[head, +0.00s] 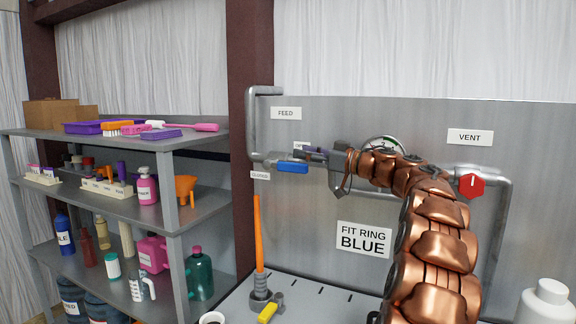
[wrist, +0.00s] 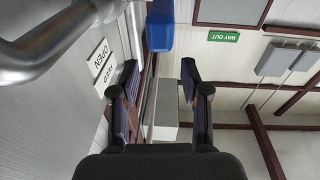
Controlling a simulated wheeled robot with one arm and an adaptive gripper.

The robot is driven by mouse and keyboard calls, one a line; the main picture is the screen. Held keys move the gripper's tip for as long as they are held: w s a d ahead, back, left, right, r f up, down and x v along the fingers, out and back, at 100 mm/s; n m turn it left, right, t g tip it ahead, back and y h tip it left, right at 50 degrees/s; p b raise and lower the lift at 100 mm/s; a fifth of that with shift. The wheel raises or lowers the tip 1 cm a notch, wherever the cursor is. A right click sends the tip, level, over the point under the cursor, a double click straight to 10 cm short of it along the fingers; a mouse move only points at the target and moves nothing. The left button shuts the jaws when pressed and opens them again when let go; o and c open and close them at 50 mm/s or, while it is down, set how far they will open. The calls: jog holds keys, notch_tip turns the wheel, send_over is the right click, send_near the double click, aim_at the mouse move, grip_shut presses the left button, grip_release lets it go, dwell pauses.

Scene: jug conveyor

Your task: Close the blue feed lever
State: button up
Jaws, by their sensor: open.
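The blue feed lever (head: 292,167) lies roughly level and points right from the grey pipe (head: 252,125) on the metal panel, below the FEED label (head: 286,113). A small CLOSED label (head: 260,175) sits below the pipe's bend. My gripper (head: 312,153) is at the lever's right end in the head view, close to the panel. In the wrist view the lever (wrist: 160,33) shows top centre, beyond the tips of my open gripper (wrist: 159,82). The jaws hold nothing, and the lever appears apart from them. An OPEN label (wrist: 101,60) shows upside down at the left.
A red VENT knob (head: 472,186) and pipe are right of my arm. An orange rod (head: 259,235) stands below the lever, beside a yellow handle (head: 267,312). A shelf (head: 150,145) with bottles and brushes is left. A white bottle (head: 546,302) is lower right.

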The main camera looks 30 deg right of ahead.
aim_at(288, 163)
jog(key=shift+g, duration=0.7)
jog(key=shift+w+a+f+p, duration=0.25)
jog(key=shift+w+a+f, duration=0.25)
jog(key=shift+w, duration=0.3)
jog(key=shift+w+a+f+p, duration=0.2)
jog(key=shift+w+a+f, duration=0.35)
jog(key=shift+w, duration=0.3)
jog(key=shift+w+a+f+p, duration=0.25)
jog(key=shift+w+a+f, duration=0.1)
jog(key=shift+w+f, duration=0.35)
jog(key=shift+w+r, duration=0.1)
jog(key=shift+c, duration=0.3)
grip_shut()
